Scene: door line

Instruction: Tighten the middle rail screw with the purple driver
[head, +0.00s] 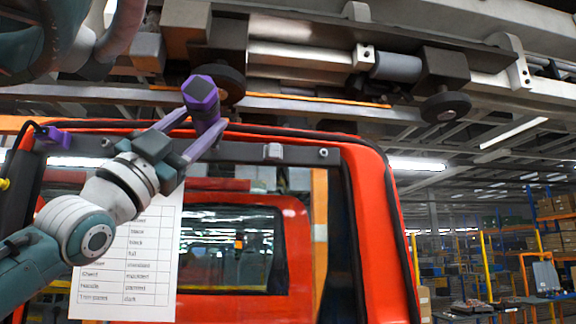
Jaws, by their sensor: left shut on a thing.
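The purple driver (203,98) has a dark hexagonal end that faces me and stands in front of the upper door frame. My left gripper (206,117) is shut on it, with its two light purple fingers on either side. The driver's far tip is hidden behind its own body. The dark rail (250,152) runs along the top of the red door frame. A screw (323,152) shows at its right end and another screw (106,142) toward the left. The middle screw is not visible; the driver and gripper cover that part of the rail. My right gripper is not in view.
A purple fitting with a cable (54,138) is at the left end. A printed sheet (130,262) hangs below my left arm. Overhead conveyor machinery (400,66) lies close above.

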